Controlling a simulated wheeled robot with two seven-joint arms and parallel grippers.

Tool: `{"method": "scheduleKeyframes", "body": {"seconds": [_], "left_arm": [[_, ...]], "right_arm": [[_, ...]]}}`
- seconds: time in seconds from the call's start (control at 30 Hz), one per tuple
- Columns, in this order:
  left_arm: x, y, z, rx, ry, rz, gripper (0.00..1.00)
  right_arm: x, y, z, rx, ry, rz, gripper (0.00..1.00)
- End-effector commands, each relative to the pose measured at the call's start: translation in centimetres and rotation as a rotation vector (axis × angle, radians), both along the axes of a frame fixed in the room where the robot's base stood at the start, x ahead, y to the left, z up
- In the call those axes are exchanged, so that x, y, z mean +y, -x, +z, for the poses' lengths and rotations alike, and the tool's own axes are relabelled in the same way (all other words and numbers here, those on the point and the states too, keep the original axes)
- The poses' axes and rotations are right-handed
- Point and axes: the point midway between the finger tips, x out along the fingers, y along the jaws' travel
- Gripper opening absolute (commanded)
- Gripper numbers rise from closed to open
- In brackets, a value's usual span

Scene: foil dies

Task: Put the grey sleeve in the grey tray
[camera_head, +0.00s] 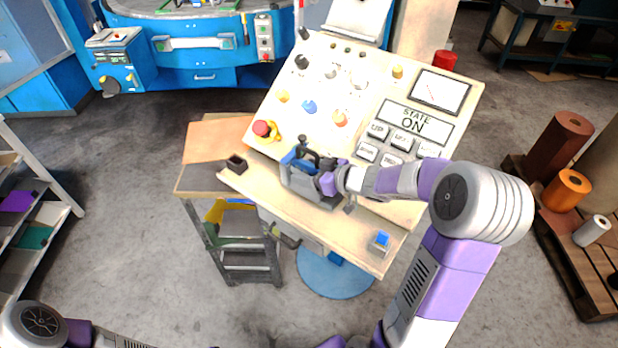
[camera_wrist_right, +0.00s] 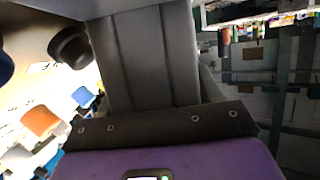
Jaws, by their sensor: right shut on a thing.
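My right gripper (camera_head: 302,172) is over the near part of the tilted control panel, beside a black knob. It is shut on a grey piece, which I take as the grey sleeve. Grey parts fill the middle of the right wrist view, and I cannot clearly separate the sleeve from the fingers there. A small grey tray (camera_head: 378,250) with a blue piece sits near the right front edge. I cannot tell for certain which is the grey tray. My left gripper is out of view.
Rolls on a pallet (camera_head: 566,190) stand far right.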

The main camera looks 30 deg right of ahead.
Motion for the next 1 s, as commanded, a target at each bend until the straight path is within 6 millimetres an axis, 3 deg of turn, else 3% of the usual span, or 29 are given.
{"method": "scheduleKeyframes", "body": {"seconds": [0.03,0.13,0.47,0.77,1.0], "left_arm": [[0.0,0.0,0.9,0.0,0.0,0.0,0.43],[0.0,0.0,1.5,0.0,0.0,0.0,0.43],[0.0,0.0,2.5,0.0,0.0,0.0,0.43],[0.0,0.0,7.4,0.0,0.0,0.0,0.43],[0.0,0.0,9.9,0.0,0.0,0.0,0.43]], "right_arm": [[0.0,-0.1,1.6,-0.007,0.003,0.001,0.17],[0.0,-0.1,2.9,-0.006,0.002,0.001,0.17],[0.0,-0.1,4.5,-0.003,0.0,-0.001,0.17],[0.0,-0.1,9.5,-0.005,0.0,0.0,0.17],[0.0,-0.1,11.9,-0.003,0.0,0.0,0.17]]}}
